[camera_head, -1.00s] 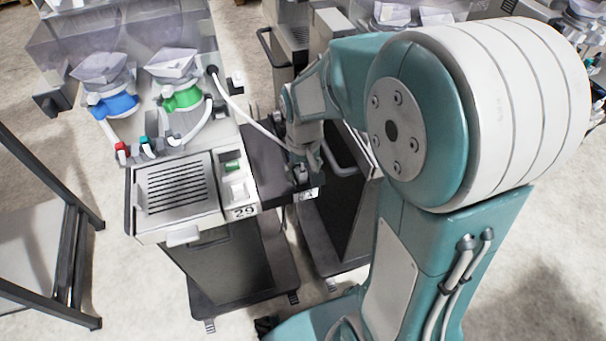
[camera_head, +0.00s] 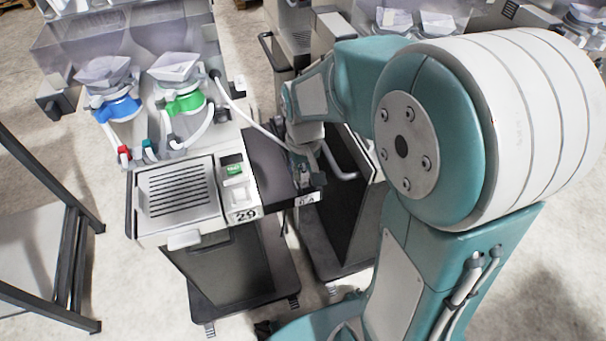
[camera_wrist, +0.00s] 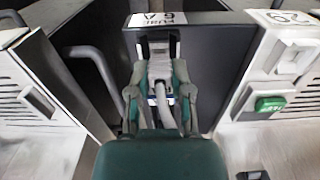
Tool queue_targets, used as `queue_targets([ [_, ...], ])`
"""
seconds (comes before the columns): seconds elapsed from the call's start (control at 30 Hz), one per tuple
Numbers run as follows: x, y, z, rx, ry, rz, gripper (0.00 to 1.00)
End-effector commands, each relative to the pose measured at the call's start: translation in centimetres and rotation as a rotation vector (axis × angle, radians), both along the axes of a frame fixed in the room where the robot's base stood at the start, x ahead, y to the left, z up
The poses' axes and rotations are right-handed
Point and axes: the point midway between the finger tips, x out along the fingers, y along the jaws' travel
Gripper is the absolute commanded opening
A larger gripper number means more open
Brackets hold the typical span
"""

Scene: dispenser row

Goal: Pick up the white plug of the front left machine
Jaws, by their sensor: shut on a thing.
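The front left machine (camera_head: 178,193), numbered 29, has a white hose (camera_head: 243,113) that runs from its upper right side to my gripper (camera_head: 303,178). My gripper is low over the dark panel (camera_head: 265,165) to the right of the machine, near its labelled front edge. In the wrist view, my gripper (camera_wrist: 160,92) is shut on the white plug (camera_wrist: 160,89) at the end of the hose. The fingers hide much of the plug, and I cannot tell whether it still touches the panel.
A green switch (camera_head: 235,169) sits on the machine's front right part. Blue (camera_head: 118,108) and green (camera_head: 186,102) valves stand behind the grille. A dark cabinet with a handle (camera_head: 342,165) is close on the right. A dark metal frame (camera_head: 72,245) stands at the left.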

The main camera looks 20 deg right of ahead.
Motion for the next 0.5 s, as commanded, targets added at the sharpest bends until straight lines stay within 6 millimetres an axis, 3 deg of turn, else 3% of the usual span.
queue_targets([
  [0.17, -0.9, -0.2, 3.0, 0.000, -0.007, -0.001, 0.01],
  [0.4, -4.8, -1.1, 7.6, 0.000, -0.010, -0.002, 0.01],
  [0.5, -6.9, -1.6, 8.6, 0.000, -0.006, -0.002, 0.01],
])
